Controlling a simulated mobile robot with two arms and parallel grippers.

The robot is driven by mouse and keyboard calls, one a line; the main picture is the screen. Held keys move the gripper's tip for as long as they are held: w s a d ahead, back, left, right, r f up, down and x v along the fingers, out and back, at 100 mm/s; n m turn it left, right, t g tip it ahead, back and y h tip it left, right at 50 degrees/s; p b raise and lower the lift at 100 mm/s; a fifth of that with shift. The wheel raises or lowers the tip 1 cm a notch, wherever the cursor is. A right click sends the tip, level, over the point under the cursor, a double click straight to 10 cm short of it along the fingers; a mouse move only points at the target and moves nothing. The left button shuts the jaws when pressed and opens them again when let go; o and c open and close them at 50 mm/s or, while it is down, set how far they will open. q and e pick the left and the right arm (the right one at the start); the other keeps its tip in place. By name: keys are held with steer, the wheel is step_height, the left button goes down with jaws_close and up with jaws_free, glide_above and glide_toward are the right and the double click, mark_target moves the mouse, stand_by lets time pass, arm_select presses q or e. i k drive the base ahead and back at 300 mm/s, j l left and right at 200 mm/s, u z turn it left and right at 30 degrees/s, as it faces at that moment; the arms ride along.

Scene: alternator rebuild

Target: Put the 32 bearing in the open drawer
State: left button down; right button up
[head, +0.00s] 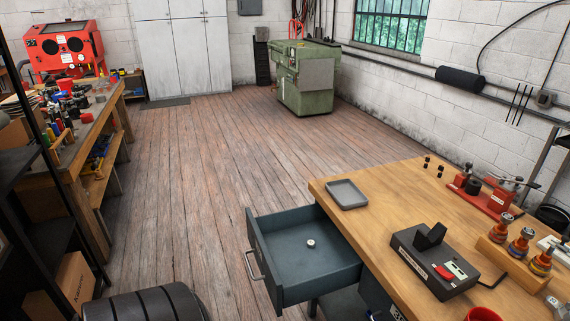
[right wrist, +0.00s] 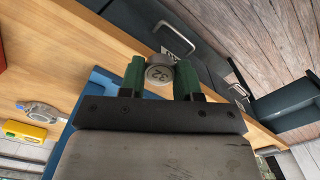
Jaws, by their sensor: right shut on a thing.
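My right gripper (right wrist: 160,76) shows in the right wrist view with its two green fingers shut on the 32 bearing (right wrist: 159,72). The bearing is a small grey ring-like part with a dark 32 on its face. The open drawer (head: 287,285) is dark blue-grey and sticks out from the left side of the wooden workbench in the head view. A small pale round part (head: 311,243) lies on its floor; its marking is too small to read. Neither gripper shows in the head view.
The workbench (head: 385,205) carries a grey tray (head: 347,194), a black device with a red part (head: 434,262), a red fixture (head: 482,196) and a wooden stand (head: 510,262) with copper-wound parts. Most of the drawer floor is bare. Black tires (head: 145,303) lie at lower left.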

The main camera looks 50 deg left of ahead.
mark_target(305, 270)
steer(key=j, duration=2.8)
steer(key=i+j, duration=0.1)
steer(key=j, duration=0.2)
steer(key=i+j, duration=0.1)
steer(key=j, duration=0.15)
